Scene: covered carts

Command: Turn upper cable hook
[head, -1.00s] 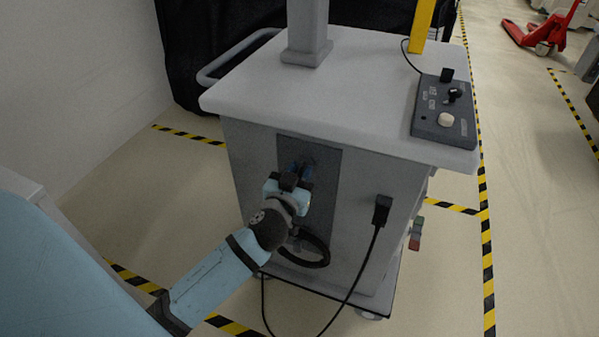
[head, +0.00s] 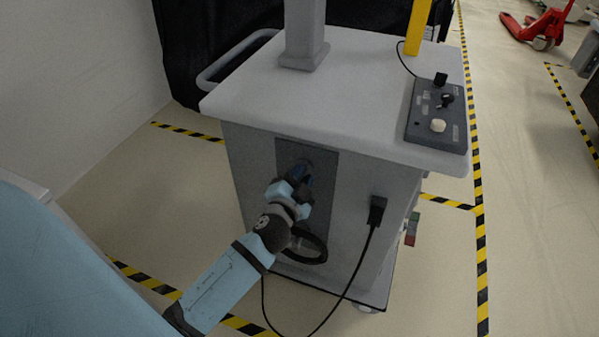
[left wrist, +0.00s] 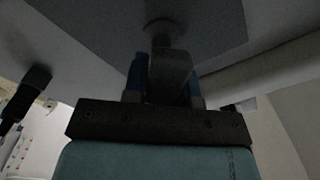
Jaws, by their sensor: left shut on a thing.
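The upper cable hook (left wrist: 168,72) is a grey piece on the dark panel (head: 322,190) at the front of the grey cart (head: 245,175). It shows between the blue fingers of my left gripper (left wrist: 165,80) in the left wrist view. My left gripper (head: 301,172) is shut on it. In the head view the gripper mostly hides the hook. A coiled black cable (head: 308,247) hangs lower on the panel, below the gripper. My right gripper is not in view.
A black plug with cable (head: 377,210) sits right of the panel, its cord hanging to the floor. The cart's light top (head: 360,100) overhangs the panel and carries a control box (head: 437,115). A grey handle (head: 225,65) sticks out at left. Striped tape marks the open floor.

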